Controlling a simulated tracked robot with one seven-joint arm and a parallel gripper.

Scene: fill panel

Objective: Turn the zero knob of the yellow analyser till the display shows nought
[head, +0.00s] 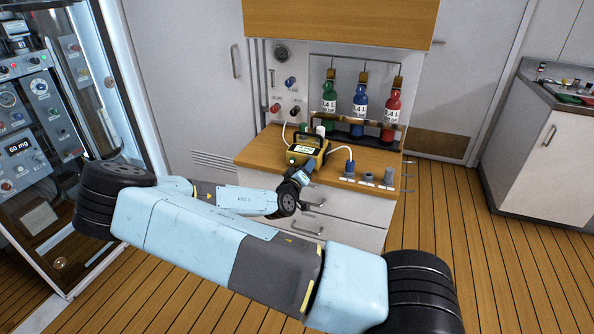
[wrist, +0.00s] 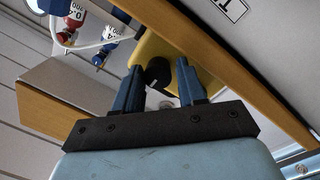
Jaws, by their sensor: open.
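The yellow analyser (head: 321,146) stands on the wooden counter top, with a small lit display (head: 302,149) on its face. The display's reading is too small to make out. In the wrist view the analyser's yellow body (wrist: 205,82) lies beyond my fingers, with a black round knob (wrist: 157,72) on it. My gripper (head: 299,175) is at the front of the analyser, and its two blue fingers are open.
Green (head: 329,97), blue (head: 360,101) and red (head: 393,104) bottles hang behind the counter (head: 262,149). A blue fitting (head: 349,169) and several grey ones stand right of the analyser, and a white hose runs toward them. A glass-fronted instrument cabinet is at left; the floor at right is clear.

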